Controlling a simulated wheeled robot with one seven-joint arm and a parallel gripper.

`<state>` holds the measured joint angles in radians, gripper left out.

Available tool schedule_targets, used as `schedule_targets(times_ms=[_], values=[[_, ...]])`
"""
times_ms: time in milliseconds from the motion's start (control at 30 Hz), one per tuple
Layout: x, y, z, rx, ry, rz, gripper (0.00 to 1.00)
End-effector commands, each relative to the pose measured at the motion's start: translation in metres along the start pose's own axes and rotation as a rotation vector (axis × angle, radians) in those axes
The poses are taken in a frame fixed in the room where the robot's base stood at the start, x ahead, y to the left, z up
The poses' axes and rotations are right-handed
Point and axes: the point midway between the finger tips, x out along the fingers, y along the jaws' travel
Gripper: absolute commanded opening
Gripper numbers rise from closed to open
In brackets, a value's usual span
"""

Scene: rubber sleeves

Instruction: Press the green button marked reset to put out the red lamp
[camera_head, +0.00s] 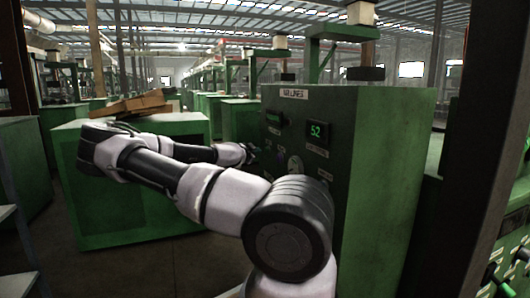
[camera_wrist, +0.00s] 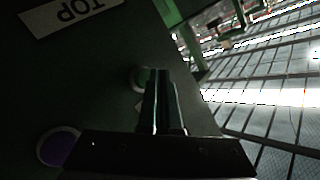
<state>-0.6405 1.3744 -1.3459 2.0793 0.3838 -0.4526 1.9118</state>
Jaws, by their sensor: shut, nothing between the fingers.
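A green control cabinet (camera_head: 375,165) stands at the right of the head view, with its dark panel (camera_head: 305,110) facing left. My gripper (camera_head: 250,153) is shut and empty close to that panel. In the wrist view its closed fingers (camera_wrist: 163,75) point at the panel, and a round green button (camera_wrist: 139,78) with a pale rim shows just left of the fingertips, partly hidden. I cannot tell whether they touch. A pale label beneath that button is mostly hidden and unreadable, so I cannot confirm "reset". I cannot make out a red lamp in either view.
The panel carries a green display reading 52 (camera_head: 318,131) and a round dial (camera_head: 295,165). A green bench (camera_head: 140,215) with cardboard (camera_head: 135,103) stands left, behind my arm.

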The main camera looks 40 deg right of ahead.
Motion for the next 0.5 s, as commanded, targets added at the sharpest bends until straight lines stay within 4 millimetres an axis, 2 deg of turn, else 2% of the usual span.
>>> schedule_targets(times_ms=[267, 500], values=[[-0.001, -0.001, 0.001, 0.000, 0.000, 0.000, 0.00], [-0.017, -0.012, 0.013, 0.001, -0.001, -0.001, 0.00]])
